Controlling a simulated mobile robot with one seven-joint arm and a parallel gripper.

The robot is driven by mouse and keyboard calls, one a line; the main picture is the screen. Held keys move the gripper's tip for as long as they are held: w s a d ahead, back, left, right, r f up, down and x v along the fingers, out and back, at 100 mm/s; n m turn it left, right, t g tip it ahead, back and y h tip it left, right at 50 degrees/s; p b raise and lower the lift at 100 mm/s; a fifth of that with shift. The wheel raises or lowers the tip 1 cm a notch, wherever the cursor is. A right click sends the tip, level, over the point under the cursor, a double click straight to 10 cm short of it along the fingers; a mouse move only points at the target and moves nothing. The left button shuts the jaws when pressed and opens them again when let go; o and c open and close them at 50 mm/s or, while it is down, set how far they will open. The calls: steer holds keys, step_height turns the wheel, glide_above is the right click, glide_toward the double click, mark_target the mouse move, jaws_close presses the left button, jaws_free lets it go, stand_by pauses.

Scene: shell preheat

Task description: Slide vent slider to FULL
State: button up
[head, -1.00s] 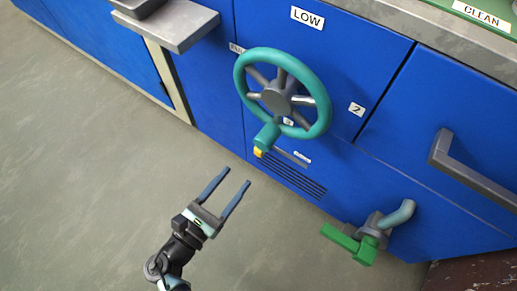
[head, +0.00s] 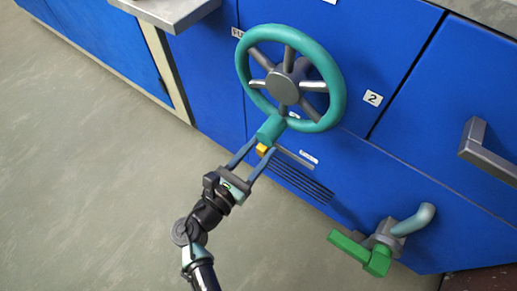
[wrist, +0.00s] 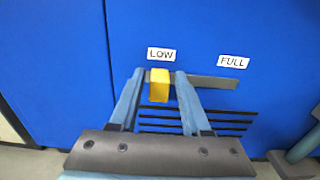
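The vent slider's yellow knob (wrist: 159,85) sits at the left end of its grey track (wrist: 212,82), under the LOW label (wrist: 161,54). The FULL label (wrist: 233,62) is above the track's right end. In the head view the yellow knob (head: 262,149) shows just below the teal wheel handle. My gripper (head: 259,151) is open, with its blue fingers pointing at the panel. In the wrist view the fingertips (wrist: 158,76) stand left and right of the knob, with a small gap visible on each side.
The teal handwheel (head: 335,62) and its handle (head: 270,129) are just above my fingers. Dark vent slots (head: 300,184) lie below the track. A green-levered valve (head: 362,250) sticks out at lower right. A grey shelf (head: 170,12) juts out at upper left.

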jaws_close()
stand_by(1.2)
